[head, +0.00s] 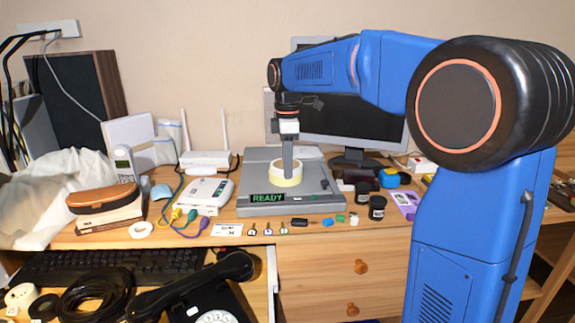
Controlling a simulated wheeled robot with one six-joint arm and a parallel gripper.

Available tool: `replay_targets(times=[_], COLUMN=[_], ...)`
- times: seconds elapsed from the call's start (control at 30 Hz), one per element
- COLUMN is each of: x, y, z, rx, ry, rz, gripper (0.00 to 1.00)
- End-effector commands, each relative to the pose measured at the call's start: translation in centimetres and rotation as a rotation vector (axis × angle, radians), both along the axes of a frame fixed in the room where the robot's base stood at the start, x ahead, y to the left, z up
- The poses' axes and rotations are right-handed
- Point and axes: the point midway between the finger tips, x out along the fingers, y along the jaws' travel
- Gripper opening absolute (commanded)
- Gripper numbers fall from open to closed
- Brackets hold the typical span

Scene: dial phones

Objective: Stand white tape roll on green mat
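My gripper (287,172) points straight down over a grey flat device (255,192) with a lit "READY" label, at the middle of the desk. A wide cream-white tape roll (286,181) lies flat on this device. My gripper's fingers reach down at the roll's opening; whether they touch it I cannot tell. The fingers look like one narrow bar from here, so their gap is hidden. A thin white ring (141,230) lies flat on the desk at the left, and another whitish roll (20,296) is at the lower left. I cannot make out a green mat.
A monitor (350,122) stands behind the device. A white router (205,160) and a box with coloured cables (207,194) are to its left. Small dark jars (377,207) stand at its right. A black dial phone (210,290) and keyboard (115,266) sit lower left.

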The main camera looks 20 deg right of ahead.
Motion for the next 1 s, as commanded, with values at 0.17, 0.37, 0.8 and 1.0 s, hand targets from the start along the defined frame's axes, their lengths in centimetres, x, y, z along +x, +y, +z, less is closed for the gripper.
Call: replay_targets(times=[0.17,0.37,0.8,1.0], x=[0.0,0.0,0.0,0.0], y=[0.0,0.0,0.0,0.0], z=[0.0,0.0,1.1,2.0], rx=[0.0,0.0,0.001,0.0], ry=[0.0,0.0,-0.001,-0.001], rz=[0.0,0.0,0.0,0.0], gripper=[0.0,0.0,0.0,0.0])
